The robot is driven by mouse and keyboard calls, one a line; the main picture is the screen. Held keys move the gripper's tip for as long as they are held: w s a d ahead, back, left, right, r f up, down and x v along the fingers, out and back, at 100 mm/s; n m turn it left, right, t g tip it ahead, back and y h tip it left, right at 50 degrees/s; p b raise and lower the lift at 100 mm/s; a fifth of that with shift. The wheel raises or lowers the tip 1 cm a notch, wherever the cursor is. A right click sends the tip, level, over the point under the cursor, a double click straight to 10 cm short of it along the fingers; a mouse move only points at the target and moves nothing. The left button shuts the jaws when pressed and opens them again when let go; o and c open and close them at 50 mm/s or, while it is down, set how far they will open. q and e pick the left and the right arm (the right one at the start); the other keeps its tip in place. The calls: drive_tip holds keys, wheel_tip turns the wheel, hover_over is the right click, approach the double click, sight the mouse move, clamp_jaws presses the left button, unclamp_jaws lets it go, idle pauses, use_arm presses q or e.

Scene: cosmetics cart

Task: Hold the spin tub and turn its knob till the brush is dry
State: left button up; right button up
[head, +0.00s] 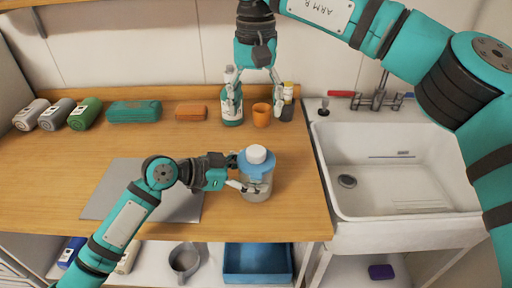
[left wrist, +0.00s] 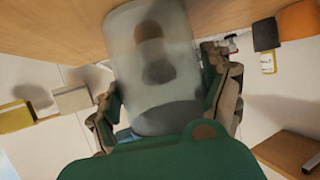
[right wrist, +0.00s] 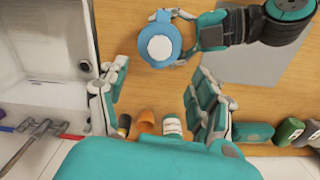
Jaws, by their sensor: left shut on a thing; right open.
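The spin tub (head: 257,188) stands upright near the front of the wooden counter. It has a see-through body, a blue lid (head: 258,166) and a white knob (head: 257,154) on top. In the left wrist view a dark, blurred shape, perhaps the brush (left wrist: 156,60), shows inside the tub (left wrist: 150,100). My left gripper (head: 250,187) is shut around the tub's body from the left. My right gripper (head: 256,108) is open and empty, pointing down behind the tub, above the counter's back. The right wrist view shows the knob (right wrist: 160,47) beyond its fingers, touching neither.
Behind stand a green-and-white bottle (head: 232,110), an orange cup (head: 262,115) and a dark bottle with a yellow cap (head: 287,102). A grey mat (head: 120,190) lies left under my left arm. A sink (head: 390,165) is at right. Rolled towels (head: 85,113) line the back left.

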sight(256, 150)
wheel_tip(256, 150, down, 12)
drive_tip(key=shift+r, duration=0.2)
drive_tip(key=shift+c, duration=0.4)
drive_tip(key=c, duration=1.1)
drive_tip(key=shift+m, duration=0.4)
